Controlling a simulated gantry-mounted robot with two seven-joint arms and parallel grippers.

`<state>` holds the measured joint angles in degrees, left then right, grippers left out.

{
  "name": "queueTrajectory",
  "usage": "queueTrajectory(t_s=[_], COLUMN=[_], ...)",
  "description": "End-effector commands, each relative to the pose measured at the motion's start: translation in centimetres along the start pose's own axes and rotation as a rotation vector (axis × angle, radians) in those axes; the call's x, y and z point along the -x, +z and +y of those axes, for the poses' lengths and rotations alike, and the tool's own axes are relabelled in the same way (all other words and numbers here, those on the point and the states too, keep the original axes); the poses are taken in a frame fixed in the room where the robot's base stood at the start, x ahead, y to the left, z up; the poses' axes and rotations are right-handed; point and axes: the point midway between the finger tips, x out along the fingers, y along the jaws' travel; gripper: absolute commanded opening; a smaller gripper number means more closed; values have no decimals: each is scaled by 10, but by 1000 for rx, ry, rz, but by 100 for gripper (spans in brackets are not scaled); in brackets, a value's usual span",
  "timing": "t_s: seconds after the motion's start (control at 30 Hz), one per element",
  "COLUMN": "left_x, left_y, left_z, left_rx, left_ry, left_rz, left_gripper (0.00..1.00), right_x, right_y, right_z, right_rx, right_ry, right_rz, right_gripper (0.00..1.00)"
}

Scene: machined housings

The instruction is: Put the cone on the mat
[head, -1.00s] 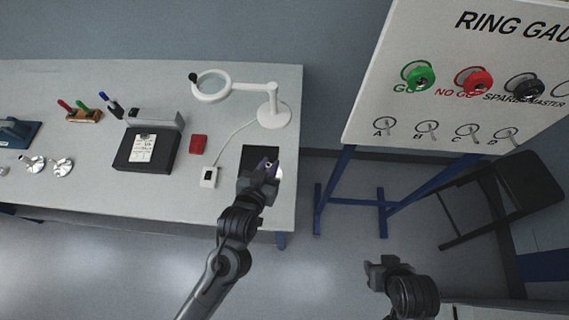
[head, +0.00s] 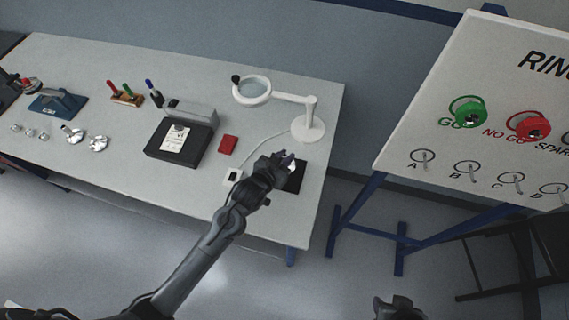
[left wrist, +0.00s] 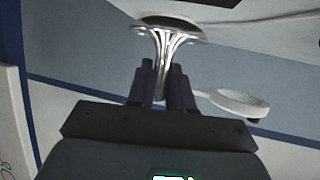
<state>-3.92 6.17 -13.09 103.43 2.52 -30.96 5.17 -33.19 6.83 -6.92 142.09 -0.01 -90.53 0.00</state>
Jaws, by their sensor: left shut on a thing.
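My left gripper (head: 284,163) is at the black mat (head: 296,178) on the right end of the table and hides part of it. In the left wrist view, its two fingers (left wrist: 161,82) are shut on the narrow part of a shiny metal cone (left wrist: 170,42), whose wide flared end points away from the gripper. Only a small bright bit of the cone shows in the head view. I cannot tell whether the cone touches the mat. My right gripper (head: 398,306) is cut off by the bottom edge, and its jaws are unclear.
A magnifier lamp (head: 313,125) stands behind the mat. A small white box (head: 233,175) with a cable, a red block (head: 228,144) and a black scale-like device (head: 180,142) lie to the left. A gauge board (head: 400,130) stands at right.

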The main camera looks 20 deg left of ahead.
Motion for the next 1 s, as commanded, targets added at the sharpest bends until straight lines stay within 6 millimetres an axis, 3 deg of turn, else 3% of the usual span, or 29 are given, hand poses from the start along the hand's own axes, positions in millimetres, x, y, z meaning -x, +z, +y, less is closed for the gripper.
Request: queueTrajectory(t_s=[0.3,0.77,0.8,0.93,1.0], left_x=[-13,-16,-16,-15,-15], left_y=[32,39,39,39,39], left_z=[0,0,0,0,0], left_rx=[0,0,0,0,0], left_ry=[0,0,0,0,0], left_rz=[-2,0,-1,0,0], left_gripper=[0,0,25,45,46], right_x=[-5,-5,-5,-5,-5], right_y=[2,2,2,2,2], right_z=[2,0,0,-1,-1], right_rx=[6,-2,-2,-4,-5], right_ry=[6,0,-1,-2,-2], right_rz=[-1,0,0,0,0], right_gripper=[43,43,43,43,43])
